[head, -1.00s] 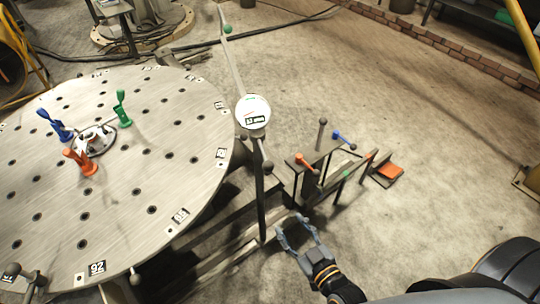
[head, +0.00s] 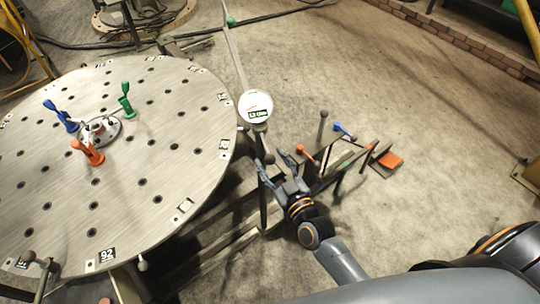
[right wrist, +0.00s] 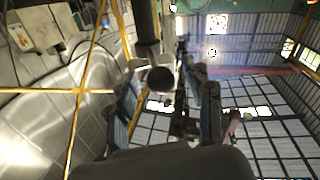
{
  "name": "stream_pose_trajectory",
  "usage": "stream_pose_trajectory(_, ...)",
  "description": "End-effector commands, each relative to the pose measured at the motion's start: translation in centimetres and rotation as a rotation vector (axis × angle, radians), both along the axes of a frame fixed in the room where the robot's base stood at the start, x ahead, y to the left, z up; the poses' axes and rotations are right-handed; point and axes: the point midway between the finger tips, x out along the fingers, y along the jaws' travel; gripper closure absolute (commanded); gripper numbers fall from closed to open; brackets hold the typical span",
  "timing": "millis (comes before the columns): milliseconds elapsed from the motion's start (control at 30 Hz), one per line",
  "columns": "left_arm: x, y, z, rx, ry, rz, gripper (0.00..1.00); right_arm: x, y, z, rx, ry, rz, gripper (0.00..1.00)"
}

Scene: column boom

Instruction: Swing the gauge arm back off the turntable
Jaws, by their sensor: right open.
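The gauge arm (head: 234,52) is a long thin grey bar with a green ball (head: 231,21) near its far end. A round white dial (head: 255,106) sits at its near end. In the picture, the dial and bar lie just right of the turntable (head: 165,165) rim. Below the dial is a dark upright post with a round knob (head: 268,158). My right gripper (head: 272,157) is open, with its fingers around or just in front of this knob; contact cannot be told. In the right wrist view the dark knob (right wrist: 161,80) shows between the spread fingers. My left gripper is out of view.
Blue, green and orange clamps (head: 88,152) stand around the turntable's centre. Right of my gripper is a small stand with a blue handle (head: 343,130) and an orange handle (head: 305,152). An orange pad (head: 391,160) lies beyond.

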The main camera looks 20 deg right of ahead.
Motion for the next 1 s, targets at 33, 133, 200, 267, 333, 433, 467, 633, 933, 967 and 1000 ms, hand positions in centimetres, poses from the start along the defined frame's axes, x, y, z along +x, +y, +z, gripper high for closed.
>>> stream_pose_trajectory(33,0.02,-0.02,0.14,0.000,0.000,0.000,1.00,0.55,0.10,0.11,0.000,-0.001,0.000,0.48)
stream_pose_trajectory(133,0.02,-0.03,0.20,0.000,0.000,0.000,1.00,1.12,0.19,0.01,0.000,0.001,0.001,0.48)
stream_pose_trajectory(200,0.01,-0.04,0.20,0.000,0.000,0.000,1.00,1.32,0.22,0.00,0.000,0.000,0.001,0.48)
stream_pose_trajectory(267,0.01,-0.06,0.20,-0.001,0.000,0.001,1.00,1.38,0.23,-0.01,0.000,0.001,0.001,0.48)
stream_pose_trajectory(333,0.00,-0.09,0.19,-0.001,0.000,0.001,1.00,1.37,0.24,-0.02,0.000,0.001,0.001,0.48)
stream_pose_trajectory(433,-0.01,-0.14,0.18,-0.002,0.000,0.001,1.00,1.35,0.22,-0.03,0.000,0.001,0.000,0.48)
stream_pose_trajectory(467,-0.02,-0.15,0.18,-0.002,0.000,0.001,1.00,1.35,0.22,-0.02,0.000,0.001,0.000,0.50)
stream_pose_trajectory(633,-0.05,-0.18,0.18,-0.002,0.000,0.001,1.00,1.33,0.21,-0.02,0.000,0.000,0.000,0.85)
stream_pose_trajectory(933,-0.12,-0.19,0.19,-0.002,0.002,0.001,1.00,1.34,0.21,-0.01,0.000,0.001,-0.001,1.00)
stream_pose_trajectory(967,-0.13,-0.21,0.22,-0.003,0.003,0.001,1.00,1.36,0.19,0.01,0.000,0.001,-0.002,1.00)
stream_pose_trajectory(1000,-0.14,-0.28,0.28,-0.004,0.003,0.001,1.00,1.39,0.16,0.03,0.000,0.000,-0.005,1.00)
